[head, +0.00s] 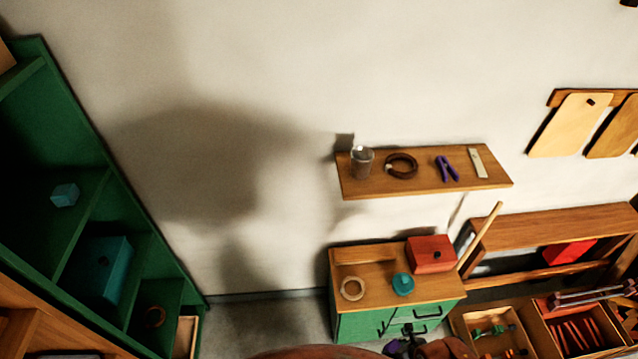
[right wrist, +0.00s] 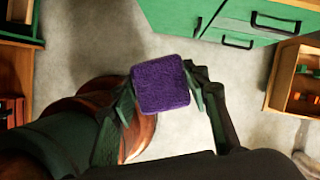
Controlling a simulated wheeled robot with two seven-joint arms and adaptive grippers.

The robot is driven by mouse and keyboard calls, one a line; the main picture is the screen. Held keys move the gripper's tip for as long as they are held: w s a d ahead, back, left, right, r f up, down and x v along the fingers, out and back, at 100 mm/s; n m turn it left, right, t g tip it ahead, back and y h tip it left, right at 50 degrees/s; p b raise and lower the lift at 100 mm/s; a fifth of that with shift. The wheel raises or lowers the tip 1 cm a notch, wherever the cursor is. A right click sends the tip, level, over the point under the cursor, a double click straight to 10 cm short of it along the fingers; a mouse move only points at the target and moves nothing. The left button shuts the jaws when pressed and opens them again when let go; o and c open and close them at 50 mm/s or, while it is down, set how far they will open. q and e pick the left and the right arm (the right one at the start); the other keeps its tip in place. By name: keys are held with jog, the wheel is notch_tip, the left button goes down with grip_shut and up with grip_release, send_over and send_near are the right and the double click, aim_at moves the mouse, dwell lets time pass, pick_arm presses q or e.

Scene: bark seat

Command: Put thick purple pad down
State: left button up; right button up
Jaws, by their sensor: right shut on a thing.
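The thick purple pad (right wrist: 161,84) is a square with rounded corners and a fuzzy surface. In the right wrist view it sits between the two dark fingers of my right gripper (right wrist: 162,88), which is shut on it. The pad is held above the grey floor, beside a green cabinet. In the head view my right gripper (head: 405,345) shows at the bottom edge, in front of the green cabinet (head: 400,322); the pad is hard to make out there. My left gripper is not in view.
A rounded reddish-brown surface (right wrist: 100,100) lies under my arm. The cabinet top holds a red box (head: 431,254), a teal jar (head: 403,284) and a ring (head: 352,289). A wall shelf (head: 420,185) hangs above. A green shelf unit (head: 75,185) stands left; wooden trays (head: 492,333) lie right.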

jog(key=shift+w+a+r+n, duration=0.25)
jog(key=shift+w+n, duration=0.05)
jog(key=shift+w, duration=0.25)
jog(key=w+a+r+n+g+y, duration=0.1)
jog(key=w+a+r+n+g, duration=0.2)
jog(key=w+r+n, duration=0.55)
jog(key=w+a+r+n+g+y, duration=0.1)
jog(key=w+a+r+n+g, duration=0.1)
jog(key=w+r+n, duration=0.7)
jog(key=w+r+n+g+h, duration=0.25)
jog(key=r+n, duration=0.35)
jog(key=r, duration=1.4)
jog(key=w+r+n+g+h, duration=0.1)
jog(key=w+r+n+h, duration=0.35)
jog(key=r, duration=1.55)
notch_tip(320, 180, down, 15)
jog(key=s+n+y+b, duration=0.2)
jog(key=y+b, duration=0.1)
jog(key=b, duration=1)
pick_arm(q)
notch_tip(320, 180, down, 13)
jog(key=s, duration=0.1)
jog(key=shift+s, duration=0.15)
pick_arm(e)
jog(key=s+f, duration=1.5)
jog(key=f, duration=0.1)
jog(key=shift+a, duration=0.35)
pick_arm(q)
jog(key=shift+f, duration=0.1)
